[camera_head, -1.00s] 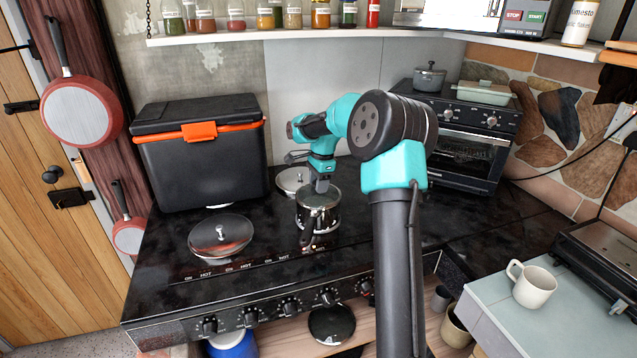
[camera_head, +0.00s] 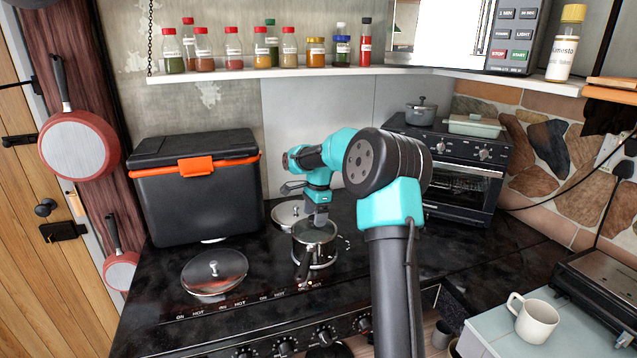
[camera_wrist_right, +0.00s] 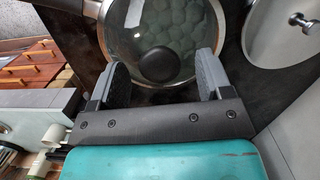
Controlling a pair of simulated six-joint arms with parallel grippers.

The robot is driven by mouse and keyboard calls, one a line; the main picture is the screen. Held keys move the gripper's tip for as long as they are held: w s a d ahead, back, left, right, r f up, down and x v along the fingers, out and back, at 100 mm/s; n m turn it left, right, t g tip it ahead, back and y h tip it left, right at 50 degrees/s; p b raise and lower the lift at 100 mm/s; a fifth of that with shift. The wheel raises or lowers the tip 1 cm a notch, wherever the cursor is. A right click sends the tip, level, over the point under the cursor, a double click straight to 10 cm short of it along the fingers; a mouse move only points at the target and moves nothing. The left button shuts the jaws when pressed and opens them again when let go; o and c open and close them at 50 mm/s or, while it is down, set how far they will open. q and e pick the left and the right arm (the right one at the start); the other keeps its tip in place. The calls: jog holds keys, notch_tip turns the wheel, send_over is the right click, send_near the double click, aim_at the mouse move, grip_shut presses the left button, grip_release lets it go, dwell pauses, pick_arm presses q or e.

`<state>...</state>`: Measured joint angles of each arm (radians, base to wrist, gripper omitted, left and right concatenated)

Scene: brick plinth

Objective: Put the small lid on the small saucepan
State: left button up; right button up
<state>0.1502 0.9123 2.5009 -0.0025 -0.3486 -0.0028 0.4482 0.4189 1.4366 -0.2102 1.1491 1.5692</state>
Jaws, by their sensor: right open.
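The small saucepan (camera_head: 318,256) is a shiny steel pot on the black stovetop, its dark handle pointing toward the front. The small lid (camera_head: 314,234), clear glass with a metal rim and round black knob, lies over its mouth. In the right wrist view the lid (camera_wrist_right: 190,50) looks centred; whether it is fully flush is hard to tell. My right gripper (camera_head: 319,220) is just above the lid. Its open fingers (camera_wrist_right: 163,80) are apart on either side of the knob's near side, holding nothing. My left gripper is out of view.
Another round lid (camera_head: 289,214) lies behind the saucepan. A black cooler box (camera_head: 195,190) and a toaster oven (camera_head: 462,175) flank the back. A white mug (camera_head: 534,320) stands at right.

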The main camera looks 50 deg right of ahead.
notch_tip(320, 180, up, 16)
jog(key=d, duration=0.1)
jog(key=shift+s+d, duration=0.4)
jog(key=shift+w+f, duration=0.1)
dwell(0.6)
